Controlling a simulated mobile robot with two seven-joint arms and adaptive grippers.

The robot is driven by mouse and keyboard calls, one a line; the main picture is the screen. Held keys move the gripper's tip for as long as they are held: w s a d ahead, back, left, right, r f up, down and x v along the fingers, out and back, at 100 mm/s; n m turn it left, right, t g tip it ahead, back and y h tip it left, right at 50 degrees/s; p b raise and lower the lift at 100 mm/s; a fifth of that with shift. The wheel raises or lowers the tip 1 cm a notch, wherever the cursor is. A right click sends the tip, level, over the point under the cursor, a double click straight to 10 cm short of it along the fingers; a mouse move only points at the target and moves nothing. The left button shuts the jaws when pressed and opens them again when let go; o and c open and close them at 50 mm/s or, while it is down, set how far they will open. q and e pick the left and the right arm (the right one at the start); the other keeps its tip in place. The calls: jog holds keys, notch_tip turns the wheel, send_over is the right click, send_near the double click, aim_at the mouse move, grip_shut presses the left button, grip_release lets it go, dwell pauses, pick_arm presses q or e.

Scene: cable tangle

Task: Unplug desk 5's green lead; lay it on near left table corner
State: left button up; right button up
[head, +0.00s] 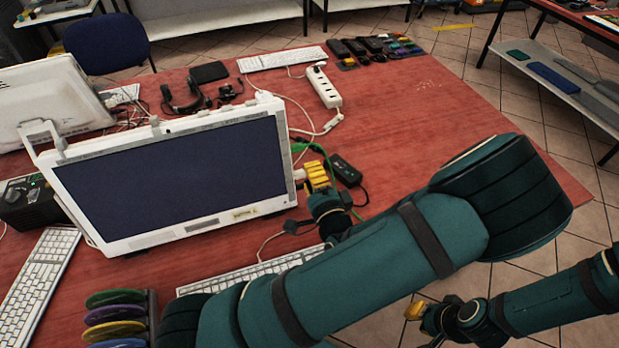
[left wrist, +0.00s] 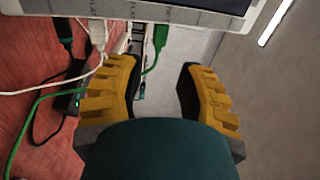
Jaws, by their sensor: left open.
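A green lead (head: 318,149) shows behind my left gripper on the red table (head: 440,105), beside the white monitor (head: 190,182). In the left wrist view its green plug (left wrist: 157,49) stands at a row of ports under the monitor's edge, and green cable (left wrist: 38,108) runs down the left side. My left gripper (head: 316,172) is at the monitor's right edge. Its yellow fingers are apart in the left wrist view (left wrist: 160,80), with the green plug ahead between them, nearer the left finger. My right gripper (head: 416,310) is low at the right, off the table; its jaw gap is unclear.
White and dark plugs (left wrist: 97,35) crowd left of the green one. A black adapter (head: 345,170) and a white power strip (head: 324,87) lie on the table. A keyboard (head: 255,270) lies in front, partly behind my arm. The table's right part is bare.

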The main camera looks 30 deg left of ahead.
aim_at(299, 149)
pick_arm(q)
jog(key=shift+b+x, duration=0.3)
jog(key=shift+x, duration=2.45)
jog(key=shift+p+x, duration=0.3)
jog(key=shift+x, duration=1)
grip_shut()
jog(key=shift+c, duration=1.2)
grip_release()
